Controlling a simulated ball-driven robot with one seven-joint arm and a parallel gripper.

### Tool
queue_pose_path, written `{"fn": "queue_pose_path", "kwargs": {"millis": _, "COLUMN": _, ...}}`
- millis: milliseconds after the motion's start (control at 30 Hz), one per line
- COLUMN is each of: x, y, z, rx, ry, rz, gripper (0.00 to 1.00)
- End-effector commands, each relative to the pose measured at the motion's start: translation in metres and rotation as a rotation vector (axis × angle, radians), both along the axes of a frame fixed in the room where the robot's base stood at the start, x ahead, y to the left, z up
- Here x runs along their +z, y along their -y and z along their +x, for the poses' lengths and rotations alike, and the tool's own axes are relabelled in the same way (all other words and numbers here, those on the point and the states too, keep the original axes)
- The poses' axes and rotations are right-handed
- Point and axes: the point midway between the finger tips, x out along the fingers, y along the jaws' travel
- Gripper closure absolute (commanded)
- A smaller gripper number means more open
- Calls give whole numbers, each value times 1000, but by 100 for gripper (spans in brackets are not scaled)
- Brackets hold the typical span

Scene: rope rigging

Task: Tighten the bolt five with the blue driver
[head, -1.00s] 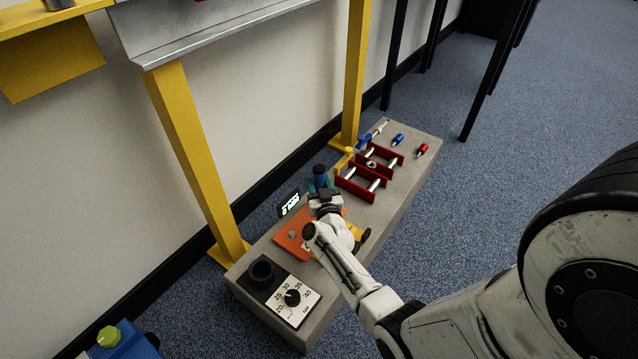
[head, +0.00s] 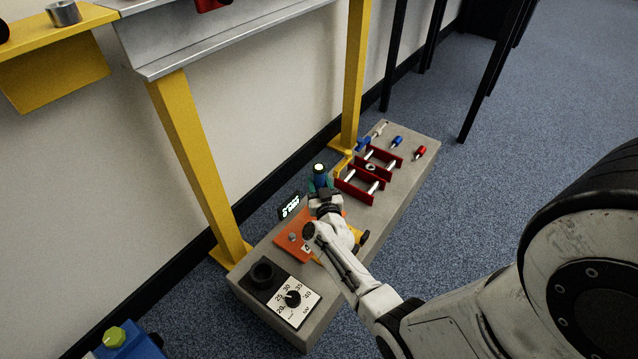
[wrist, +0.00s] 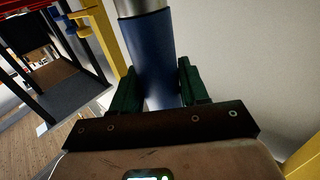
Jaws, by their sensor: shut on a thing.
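My gripper (head: 321,186) is shut on the blue driver (head: 320,173), with a green finger on each side of its blue body. The driver also shows in the wrist view (wrist: 151,55), where a silvery part continues past the blue at the top edge. In the head view the driver stands roughly upright, pale end up. An orange plate (head: 288,246) lies below and in front of my gripper, with a grey bolt head (head: 293,237) on its left part. My arm hides part of the plate. I cannot tell which bolt is five, or whether the driver touches a bolt.
A red rack (head: 355,187), a blue piece (head: 397,141) and a red piece (head: 420,153) lie farther back. Yellow posts (head: 190,150) stand alongside.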

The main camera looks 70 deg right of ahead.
Motion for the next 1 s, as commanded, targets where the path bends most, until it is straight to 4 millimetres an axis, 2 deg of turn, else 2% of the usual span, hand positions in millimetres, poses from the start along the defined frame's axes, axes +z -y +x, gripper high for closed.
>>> {"fn": "queue_pose_path", "kwargs": {"millis": 33, "x": 8, "y": 1, "z": 1, "rx": -1, "ry": 2, "rz": -3, "gripper": 92}}
{"fn": "queue_pose_path", "kwargs": {"millis": 633, "x": 39, "y": 1, "z": 2, "rx": -1, "ry": 5, "rz": -5, "gripper": 92}}
{"fn": "queue_pose_path", "kwargs": {"millis": 1000, "x": 41, "y": 1, "z": 1, "rx": -1, "ry": 5, "rz": -7, "gripper": 92}}
